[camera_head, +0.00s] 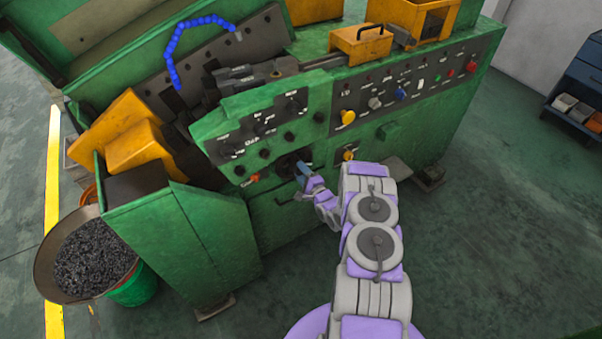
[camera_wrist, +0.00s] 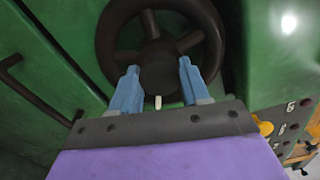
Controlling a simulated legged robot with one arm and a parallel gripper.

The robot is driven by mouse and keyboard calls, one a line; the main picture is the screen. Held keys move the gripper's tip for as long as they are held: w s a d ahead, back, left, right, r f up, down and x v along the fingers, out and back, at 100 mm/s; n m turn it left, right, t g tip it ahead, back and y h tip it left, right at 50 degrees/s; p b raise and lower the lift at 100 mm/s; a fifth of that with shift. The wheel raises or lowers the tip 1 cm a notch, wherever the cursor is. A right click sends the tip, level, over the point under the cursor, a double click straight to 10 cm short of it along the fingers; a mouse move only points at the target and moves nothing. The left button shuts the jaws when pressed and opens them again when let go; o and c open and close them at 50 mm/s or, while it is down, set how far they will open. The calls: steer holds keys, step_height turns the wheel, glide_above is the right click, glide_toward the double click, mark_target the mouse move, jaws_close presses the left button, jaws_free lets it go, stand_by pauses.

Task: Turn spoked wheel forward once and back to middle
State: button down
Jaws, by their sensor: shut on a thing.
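The dark spoked wheel (camera_wrist: 218,40) fills the upper middle of the wrist view, with its round hub between my fingers. My gripper (camera_wrist: 158,78) has two blue fingers, one on each side of the hub, and is shut on the wheel there. A small pale peg shows just below the hub. In the head view my gripper (camera_head: 302,170) reaches the front of the green machine, and the wheel (camera_head: 287,165) is mostly hidden behind it.
The green machine (camera_head: 220,240) has a panel with knobs and buttons (camera_head: 400,92) to the right of the wheel. A dark bar handle (camera_wrist: 25,85) is at the left in the wrist view. A bin of dark scraps (camera_head: 95,260) stands at lower left.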

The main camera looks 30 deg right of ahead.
steer(key=shift+s+d+f, duration=0.15)
steer(key=shift+f, duration=0.05)
stand_by(0.3)
steer(key=c, duration=0.9)
jaws_free()
steer(key=o, duration=0.4)
steer(key=shift+d, duration=0.15)
steer(key=shift+c, duration=0.2)
steer(key=s+p, duration=0.1)
steer(key=s, duration=1.6)
steer(key=shift+d+p, duration=0.3)
